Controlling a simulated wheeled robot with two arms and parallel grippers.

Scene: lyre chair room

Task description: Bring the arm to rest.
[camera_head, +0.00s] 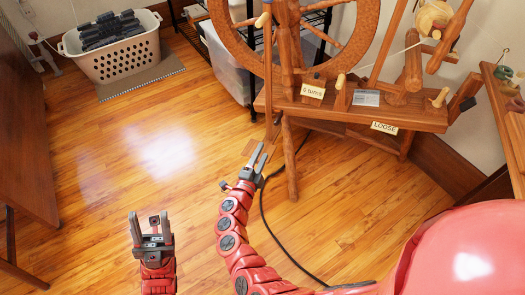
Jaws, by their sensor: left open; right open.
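My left gripper (149,217) is at the lower left of the head view, its two fingers apart and nothing between them. It is over the bare wood floor. My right gripper (259,155) is near the middle, at the end of a long red segmented arm that reaches up from the bottom right. Its fingers point towards the front leg of the wooden spinning wheel (357,112). It looks open, and I see nothing held in it. I cannot tell whether it touches the leg.
A white laundry basket (122,66) with dark items stands on a mat (141,81) at the upper left. A dark cable (273,226) runs along the floor (90,200). Brown furniture (22,115) is at the left edge.

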